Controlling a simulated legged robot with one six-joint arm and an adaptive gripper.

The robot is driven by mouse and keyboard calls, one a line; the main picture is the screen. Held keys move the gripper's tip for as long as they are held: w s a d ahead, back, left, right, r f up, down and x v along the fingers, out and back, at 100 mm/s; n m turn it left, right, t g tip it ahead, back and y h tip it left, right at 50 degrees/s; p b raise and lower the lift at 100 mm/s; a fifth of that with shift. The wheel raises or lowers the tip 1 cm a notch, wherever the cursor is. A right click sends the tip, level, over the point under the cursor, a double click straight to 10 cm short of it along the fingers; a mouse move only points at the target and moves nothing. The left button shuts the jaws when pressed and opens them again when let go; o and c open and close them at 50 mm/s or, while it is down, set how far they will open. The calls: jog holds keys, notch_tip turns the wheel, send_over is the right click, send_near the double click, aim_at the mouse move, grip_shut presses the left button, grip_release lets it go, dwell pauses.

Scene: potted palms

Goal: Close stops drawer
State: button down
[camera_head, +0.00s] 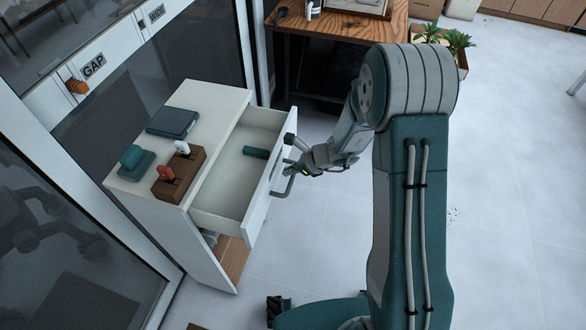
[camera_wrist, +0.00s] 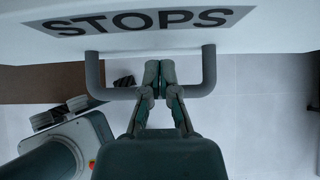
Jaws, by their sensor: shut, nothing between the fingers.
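The stops drawer (camera_head: 270,192) is pulled open from the white cabinet (camera_head: 180,95), and its inside shows in the head view. A dark teal cylinder (camera_head: 256,152) lies in it near the far end. In the wrist view the drawer front carries the label STOPS (camera_wrist: 140,20), with a grey bar handle (camera_wrist: 208,75) below it. My gripper (camera_head: 290,165) is at the handle, outside the drawer front. In the wrist view my gripper (camera_wrist: 159,72) has its fingertips together, at the middle of the handle bar. Whether they touch the bar or the front I cannot tell.
On the cabinet top are a dark flat box (camera_head: 173,122), a teal block (camera_head: 130,163) and a brown holder (camera_head: 179,175) with red and white handled items. A wooden table (camera_head: 340,25) stands behind. Potted plants (camera_head: 445,38) are at the back right. The floor at right is clear.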

jog(key=shift+d, duration=0.25)
send_over(238, 169)
jog(key=shift+s+d, duration=0.2)
jog(key=shift+d, duration=0.25)
jog(key=shift+w+a, duration=0.2)
jog(key=shift+a, duration=0.25)
jog(key=shift+r, duration=0.2)
jog(key=v, duration=1.1)
jog(key=shift+d, duration=0.35)
